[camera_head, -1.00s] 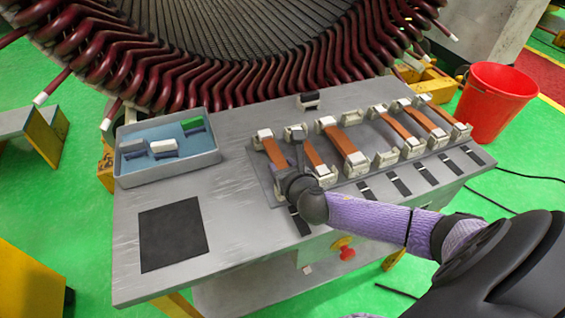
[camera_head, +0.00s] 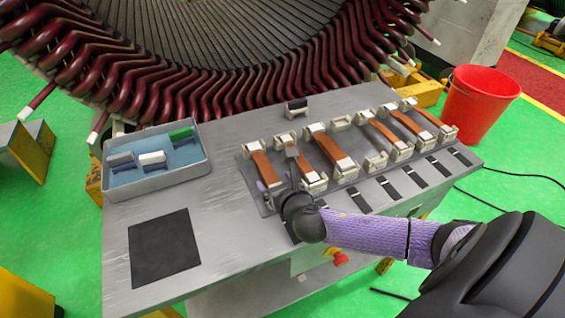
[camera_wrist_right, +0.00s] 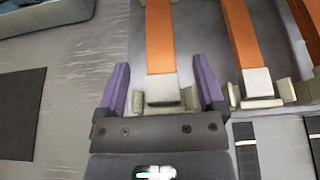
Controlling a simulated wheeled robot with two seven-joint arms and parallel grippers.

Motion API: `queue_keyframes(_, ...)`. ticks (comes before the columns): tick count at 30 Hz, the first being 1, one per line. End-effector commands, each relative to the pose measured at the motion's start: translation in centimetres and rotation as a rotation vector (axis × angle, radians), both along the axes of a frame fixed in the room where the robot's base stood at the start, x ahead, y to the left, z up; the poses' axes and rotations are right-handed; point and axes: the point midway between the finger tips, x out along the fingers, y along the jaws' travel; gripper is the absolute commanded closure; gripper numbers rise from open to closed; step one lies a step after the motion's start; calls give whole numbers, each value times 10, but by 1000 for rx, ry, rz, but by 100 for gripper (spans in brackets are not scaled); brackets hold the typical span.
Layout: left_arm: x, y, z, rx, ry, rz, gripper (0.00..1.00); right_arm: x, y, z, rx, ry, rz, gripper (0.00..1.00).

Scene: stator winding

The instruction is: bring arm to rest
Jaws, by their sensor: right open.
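My right gripper (camera_head: 277,178) is over the near end of the leftmost copper-coloured bar (camera_head: 264,168) on the fixture. In the right wrist view the gripper (camera_wrist_right: 161,70) is open, with its purple fingers apart on either side of the bar's white end (camera_wrist_right: 162,87). The bar (camera_wrist_right: 160,35) lies in its cream holder. I cannot tell whether the fingers touch the holder. My right arm comes in from the lower right of the head view. My left gripper is not in view.
More bars (camera_head: 327,149) lie in holders to the right, with black strips in front. A blue-lined tray (camera_head: 205,168) with small blocks and a black mat (camera_head: 164,247) are left on the grey table (camera_head: 230,225). The stator (camera_head: 150,80) rises behind. A red bucket (camera_head: 478,105) stands right.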

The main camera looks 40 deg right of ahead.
Motion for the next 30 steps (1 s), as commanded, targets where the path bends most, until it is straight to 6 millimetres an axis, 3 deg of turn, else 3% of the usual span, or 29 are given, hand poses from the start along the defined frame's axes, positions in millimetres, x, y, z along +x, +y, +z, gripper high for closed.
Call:
queue_keyframes(9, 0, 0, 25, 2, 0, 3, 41, -58, 14, 28, 0, 1, 2, 12)
queue_keyframes(17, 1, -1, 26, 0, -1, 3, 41, -70, 17, 31, 21, -3, -13, 12)
queue_keyframes(20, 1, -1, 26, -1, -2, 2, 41, -82, 28, 25, 296, -6, -191, 12)
queue_keyframes(24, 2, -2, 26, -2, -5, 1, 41, -118, 52, 12, 944, -7, -701, 12)
queue_keyframes(30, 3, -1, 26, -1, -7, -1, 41, -172, 87, 4, 1573, -29, -1421, 12)
